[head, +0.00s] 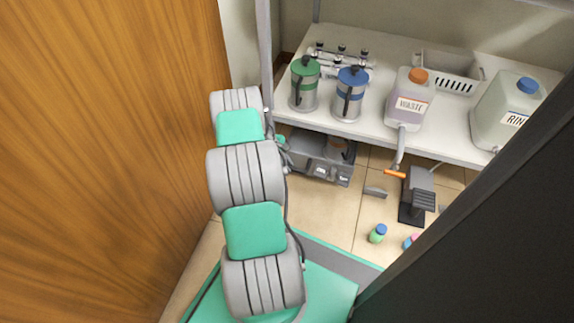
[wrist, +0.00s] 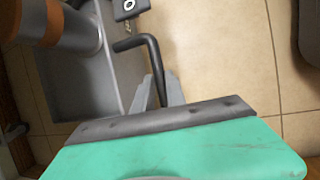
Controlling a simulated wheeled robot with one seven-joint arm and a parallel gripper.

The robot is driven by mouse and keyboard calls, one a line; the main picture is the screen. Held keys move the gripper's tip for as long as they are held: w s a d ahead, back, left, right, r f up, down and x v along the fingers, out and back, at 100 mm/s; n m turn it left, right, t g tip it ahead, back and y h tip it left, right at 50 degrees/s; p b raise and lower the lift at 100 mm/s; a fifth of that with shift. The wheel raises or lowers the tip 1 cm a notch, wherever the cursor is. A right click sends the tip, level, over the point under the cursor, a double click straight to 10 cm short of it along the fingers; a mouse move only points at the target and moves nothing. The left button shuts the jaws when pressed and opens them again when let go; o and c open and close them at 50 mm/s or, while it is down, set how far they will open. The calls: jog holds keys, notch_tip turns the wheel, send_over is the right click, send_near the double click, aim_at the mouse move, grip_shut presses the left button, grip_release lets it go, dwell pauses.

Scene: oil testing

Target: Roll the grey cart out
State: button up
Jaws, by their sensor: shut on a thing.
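The grey cart (head: 309,160) stands low on the floor under the front edge of the bench, with a brown-banded container (head: 338,149) on it. In the wrist view the cart's grey deck (wrist: 80,85) fills the left side, and a black bent handle (wrist: 150,50) sticks out from it. My gripper (wrist: 157,100) is shut on the lower end of this handle. In the head view my arm reaches down to the cart's left end and hides the fingers and the handle.
A white bench (head: 375,126) above holds canisters and jugs, including a waste jug (head: 409,100). A black pedal (head: 416,195) and a small green bottle (head: 378,233) are on the floor to the right. A wooden panel (head: 100,150) stands left, a dark panel (head: 490,240) right. Some tiled floor is clear.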

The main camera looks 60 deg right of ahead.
grip_shut()
dwell(0.8)
